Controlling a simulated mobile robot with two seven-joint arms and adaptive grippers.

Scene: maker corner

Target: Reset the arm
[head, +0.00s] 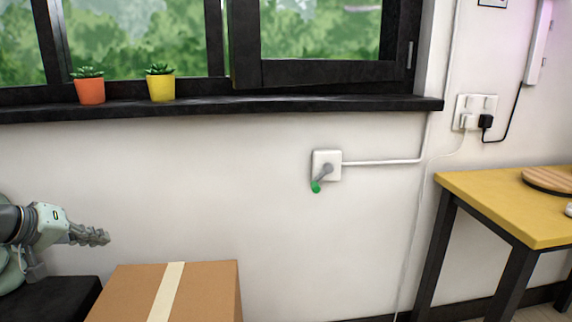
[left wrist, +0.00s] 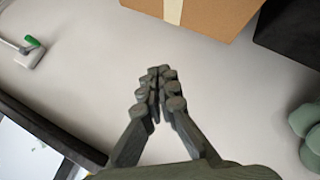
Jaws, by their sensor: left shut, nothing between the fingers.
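My left gripper (head: 106,238) is at the left of the head view, above and to the left of a cardboard box, pointing right. In the left wrist view its fingers (left wrist: 157,75) are together, with nothing between them. A wall switch with a grey lever and green tip (head: 322,174) is on the white wall, well to the right of the gripper. The switch also shows at the upper left of the left wrist view (left wrist: 30,50), apart from the fingers. My right gripper is in neither view.
The taped cardboard box (head: 205,285) stands at the bottom, and it tops the left wrist view (left wrist: 215,15). Two potted plants, orange (head: 90,90) and yellow (head: 161,88), stand on the black windowsill (head: 250,105). A yellow table (head: 490,200) is at right. The wall between gripper and switch is bare.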

